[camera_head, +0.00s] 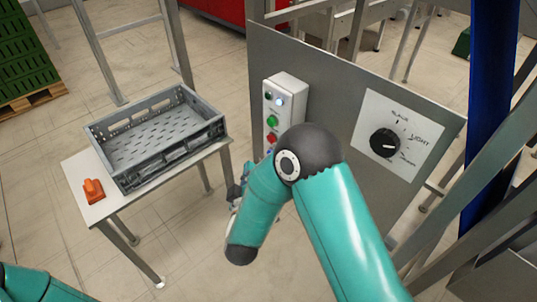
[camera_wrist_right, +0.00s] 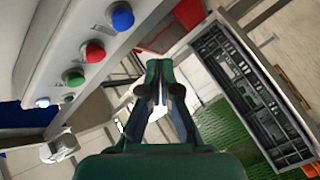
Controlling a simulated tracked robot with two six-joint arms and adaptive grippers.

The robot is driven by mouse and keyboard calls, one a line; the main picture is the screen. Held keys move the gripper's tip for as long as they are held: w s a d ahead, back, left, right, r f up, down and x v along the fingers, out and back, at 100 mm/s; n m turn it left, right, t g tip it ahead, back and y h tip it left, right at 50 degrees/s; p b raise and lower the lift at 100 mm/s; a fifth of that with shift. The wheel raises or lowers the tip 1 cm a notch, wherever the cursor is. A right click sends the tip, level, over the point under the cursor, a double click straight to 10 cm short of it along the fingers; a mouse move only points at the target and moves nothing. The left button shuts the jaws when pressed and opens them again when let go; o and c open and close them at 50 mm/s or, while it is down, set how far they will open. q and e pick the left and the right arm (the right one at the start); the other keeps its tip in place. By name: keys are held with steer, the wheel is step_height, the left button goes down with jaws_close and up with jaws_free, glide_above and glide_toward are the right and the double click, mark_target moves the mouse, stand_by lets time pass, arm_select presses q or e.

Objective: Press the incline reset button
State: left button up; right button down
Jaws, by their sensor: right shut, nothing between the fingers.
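The grey button box (camera_head: 284,92) is fixed to the metal panel (camera_head: 330,85) and carries green, lit white, red and blue buttons. Its labels are too small to read, so I cannot tell which one is the incline reset button. In the right wrist view, a blue button (camera_wrist_right: 121,15), a red button (camera_wrist_right: 95,51) and a green button (camera_wrist_right: 73,77) show on it, left of the fingers. My right gripper (camera_wrist_right: 158,68) is shut and empty, apart from the buttons. In the head view it is partly hidden by my right arm, below the box. My left gripper is out of view.
A grey crate (camera_head: 116,162) and an orange object (camera_head: 93,190) sit on a small table (camera_head: 75,168) at left. A dial plate (camera_head: 365,112) is on the panel's right side. Green crates (camera_head: 25,55) stand on a pallet at upper left.

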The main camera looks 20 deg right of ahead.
steer(key=shift+w+d, duration=0.25)
steer(key=shift+d, duration=0.4)
steer(key=shift+w+d, duration=0.2)
steer(key=shift+d, duration=0.4)
steer(key=shift+w+d, duration=0.25)
steer(key=shift+d, duration=0.4)
steer(key=shift+b, duration=0.3)
steer(key=shift+w+d, duration=0.1)
steer(key=shift+d, duration=0.25)
steer(key=shift+w+d, duration=0.2)
steer(key=shift+d, duration=0.25)
stand_by(0.3)
steer(key=shift+b, duration=0.3)
steer(key=shift+s+a, duration=0.35)
steer(key=shift+a, duration=0.5)
